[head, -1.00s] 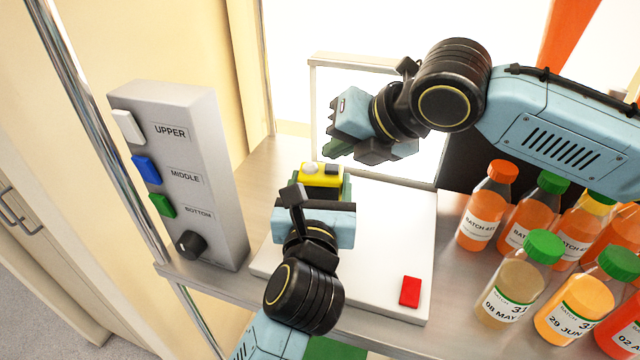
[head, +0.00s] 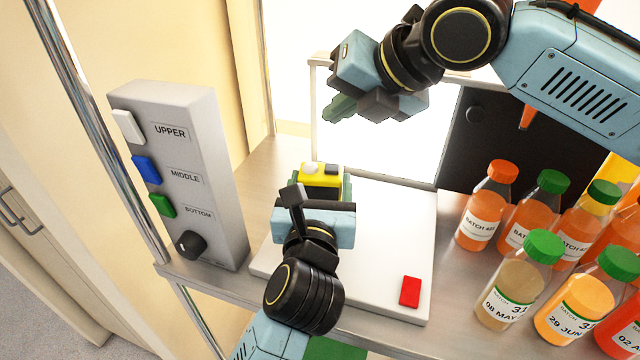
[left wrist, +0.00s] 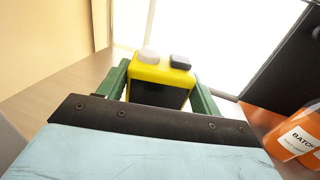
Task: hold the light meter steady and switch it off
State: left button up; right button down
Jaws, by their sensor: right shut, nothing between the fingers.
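The yellow light meter (head: 314,181) stands on the white board, and the left wrist view shows it from close by (left wrist: 146,72). It has a pale dome (left wrist: 148,55), a dark switch (left wrist: 180,62) on top and a dark face towards my wrist. My left gripper (head: 321,188) has its green fingers on both sides of the meter, shut on it. Whether the switch is on or off I cannot tell. My right gripper (head: 341,108) is shut and empty, above and behind the meter, clear of it.
A grey panel (head: 190,150) with white, blue and green buttons and a knob stands at left. Several juice bottles (head: 482,215) crowd the right side. The white board (head: 385,250) carries a red block (head: 410,291). A bright lit panel (head: 400,150) stands behind.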

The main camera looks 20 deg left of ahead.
pick_arm(q)
jog(key=o, duration=0.5)
